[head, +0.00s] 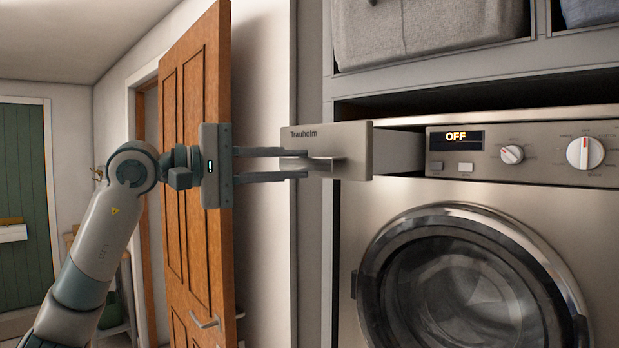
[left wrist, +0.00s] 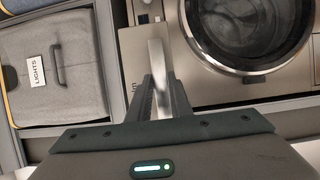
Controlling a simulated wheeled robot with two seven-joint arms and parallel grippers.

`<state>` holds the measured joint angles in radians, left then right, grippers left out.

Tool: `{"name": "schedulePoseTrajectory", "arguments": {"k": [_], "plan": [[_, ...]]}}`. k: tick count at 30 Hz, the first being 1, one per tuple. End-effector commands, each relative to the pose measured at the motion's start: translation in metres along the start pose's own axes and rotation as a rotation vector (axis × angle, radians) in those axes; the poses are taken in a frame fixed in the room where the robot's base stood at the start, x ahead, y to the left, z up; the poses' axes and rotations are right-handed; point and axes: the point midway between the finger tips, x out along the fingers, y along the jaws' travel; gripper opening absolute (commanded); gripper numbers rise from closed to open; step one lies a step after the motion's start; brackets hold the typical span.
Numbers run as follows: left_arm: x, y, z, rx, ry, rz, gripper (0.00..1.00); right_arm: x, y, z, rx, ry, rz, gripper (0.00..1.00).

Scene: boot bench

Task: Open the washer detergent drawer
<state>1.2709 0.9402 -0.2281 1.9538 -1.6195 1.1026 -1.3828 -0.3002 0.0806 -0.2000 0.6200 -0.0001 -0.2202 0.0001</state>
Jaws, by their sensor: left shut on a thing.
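The washer (head: 450,230) stands at the right in the head view, with a display reading OFF. Its detergent drawer (head: 375,150), with "Trauholm" on the front, sticks out from the upper left of the washer, its side wall showing. My left gripper (head: 300,164) is shut on the drawer's handle (head: 335,163), its two fingers reaching in from the left. In the left wrist view the fingers (left wrist: 162,100) close around the pale handle (left wrist: 157,62). The drawer's inside is hidden. My right gripper is in neither view.
An orange wooden door (head: 190,150) stands ajar behind my left arm. Grey fabric bins (head: 425,30) sit on the shelf above the washer. A bin labelled LIGHTS (left wrist: 62,70) shows in the left wrist view. The washer's round door (head: 470,275) is closed below the drawer.

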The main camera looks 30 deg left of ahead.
Motion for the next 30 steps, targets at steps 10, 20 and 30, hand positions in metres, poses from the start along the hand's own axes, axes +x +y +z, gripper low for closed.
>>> {"name": "schedulePoseTrajectory", "arguments": {"k": [10,20,30], "plan": [[-0.004,-0.007,0.004,-0.006,-0.006,-0.018,0.00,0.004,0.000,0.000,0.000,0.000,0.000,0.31],[-0.005,-0.004,0.004,-0.003,-0.004,-0.011,0.34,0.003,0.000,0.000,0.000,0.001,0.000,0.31],[-0.011,-0.003,0.003,-0.002,-0.001,-0.006,0.34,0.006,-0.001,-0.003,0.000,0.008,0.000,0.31]]}}
